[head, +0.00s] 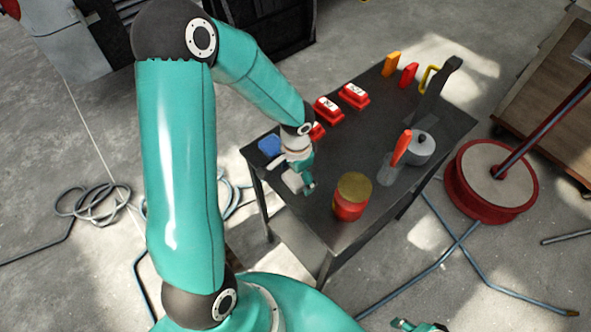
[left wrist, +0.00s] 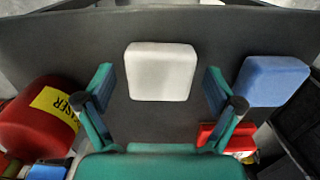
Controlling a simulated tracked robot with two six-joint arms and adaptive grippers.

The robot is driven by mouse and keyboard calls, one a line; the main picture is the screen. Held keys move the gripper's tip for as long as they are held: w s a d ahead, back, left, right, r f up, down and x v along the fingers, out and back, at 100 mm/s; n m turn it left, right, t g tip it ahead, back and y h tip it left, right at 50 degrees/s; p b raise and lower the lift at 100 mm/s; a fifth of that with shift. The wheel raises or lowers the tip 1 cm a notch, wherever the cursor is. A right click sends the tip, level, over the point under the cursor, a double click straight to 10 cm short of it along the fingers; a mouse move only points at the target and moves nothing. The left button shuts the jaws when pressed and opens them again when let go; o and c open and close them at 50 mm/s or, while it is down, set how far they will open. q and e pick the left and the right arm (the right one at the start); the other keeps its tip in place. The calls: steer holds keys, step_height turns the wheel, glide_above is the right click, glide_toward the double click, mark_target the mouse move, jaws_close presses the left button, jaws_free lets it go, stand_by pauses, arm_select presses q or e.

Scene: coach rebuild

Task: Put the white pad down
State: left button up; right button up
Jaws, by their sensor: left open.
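The white pad (head: 292,182) lies on the near left part of the dark table (head: 318,228). In the left wrist view the white pad (left wrist: 161,72) sits between the fingertips, with a gap on each side. My left gripper (head: 305,180) is open over the pad, fingers spread; it also shows in the left wrist view (left wrist: 158,80). Its arm partly hides the pad in the head view. A teal piece at the bottom edge of the head view looks like my right gripper (head: 418,326); its jaws are cut off.
A blue pad (head: 269,145) lies beside the white one, and a red can with a yellow lid (head: 350,197) stands to the right. Red blocks (head: 353,96), an orange-handled tool (head: 402,147) and a grey pot (head: 420,149) are farther off. A red reel (head: 491,208) stands on the floor.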

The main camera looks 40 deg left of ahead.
mark_target(298, 179)
arm_select(q)
steer(key=shift+f, duration=0.2)
step_height(298, 179, up, 17)
steer(key=shift+s+d, duration=0.15)
steer(key=shift+d, duration=0.3)
